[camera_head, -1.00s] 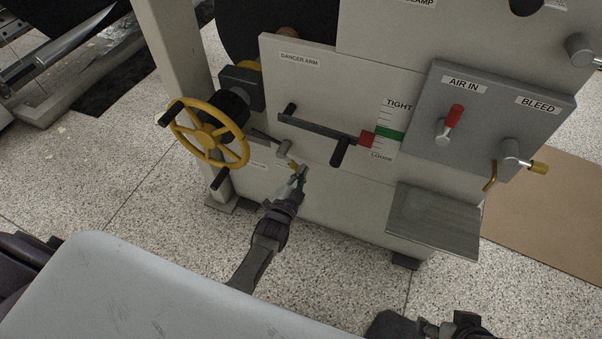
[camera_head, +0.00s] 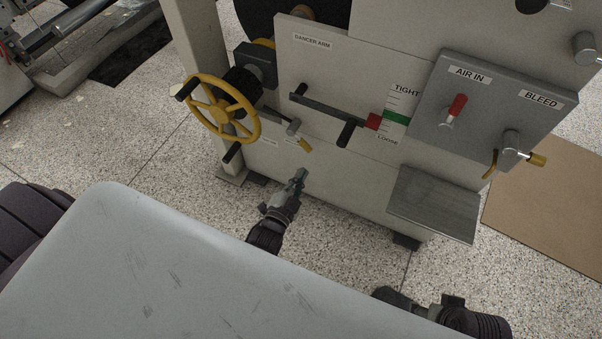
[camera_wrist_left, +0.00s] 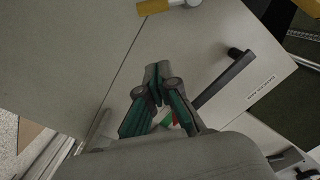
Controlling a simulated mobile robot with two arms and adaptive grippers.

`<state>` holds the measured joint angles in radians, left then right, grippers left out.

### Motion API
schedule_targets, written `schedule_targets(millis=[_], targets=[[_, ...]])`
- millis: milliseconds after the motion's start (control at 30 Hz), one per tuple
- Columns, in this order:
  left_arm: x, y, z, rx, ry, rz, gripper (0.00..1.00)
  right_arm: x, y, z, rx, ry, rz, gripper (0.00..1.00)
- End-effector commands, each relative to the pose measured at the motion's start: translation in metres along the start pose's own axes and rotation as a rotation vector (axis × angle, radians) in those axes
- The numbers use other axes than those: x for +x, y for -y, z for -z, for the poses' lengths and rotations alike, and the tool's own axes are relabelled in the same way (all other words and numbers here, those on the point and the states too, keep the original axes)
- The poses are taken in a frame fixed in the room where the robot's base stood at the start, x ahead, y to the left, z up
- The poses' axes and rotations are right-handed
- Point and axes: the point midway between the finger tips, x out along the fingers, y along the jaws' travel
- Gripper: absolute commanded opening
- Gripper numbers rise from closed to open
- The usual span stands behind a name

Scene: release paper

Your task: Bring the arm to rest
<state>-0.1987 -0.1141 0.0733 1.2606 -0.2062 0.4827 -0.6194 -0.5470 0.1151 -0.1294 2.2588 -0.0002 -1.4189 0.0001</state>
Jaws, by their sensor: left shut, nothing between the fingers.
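My left gripper (camera_head: 299,178) is shut and empty in front of the pale machine's lower panel. It is below and apart from the small yellow-tipped lever (camera_head: 304,144). In the left wrist view, its closed fingers (camera_wrist_left: 157,78) meet at the tips with nothing between them. The yellow tip of a lever (camera_wrist_left: 153,7) shows at the top of that view, clear of the fingers.
The machine has a yellow handwheel (camera_head: 221,109), a black dancer arm (camera_head: 325,112) with its red pointer near the green band, a red-handled air valve (camera_head: 456,107) and a bleed valve (camera_head: 512,145). A grey shelf (camera_head: 434,204) juts out to the right. Speckled floor lies open below.

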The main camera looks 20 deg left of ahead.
Motion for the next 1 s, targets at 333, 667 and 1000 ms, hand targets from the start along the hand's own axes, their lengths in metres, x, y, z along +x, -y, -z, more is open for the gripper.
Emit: schedule_targets(millis=[333, 667, 1000], targets=[[0.0, 0.001, -0.001, -0.004, 0.009, -0.006, 0.0, -0.001, 0.0, 0.001, 0.0, -0.002, 0.001, 0.68], [-0.031, 0.011, -0.024, -0.197, 0.375, -0.227, 0.0, -0.001, 0.0, 0.001, 0.0, -0.001, 0.0, 0.68], [-0.123, 0.012, -0.012, -0.396, 0.82, -0.433, 0.0, 0.0, 0.0, 0.0, 0.0, -0.001, 0.0, 0.68]])
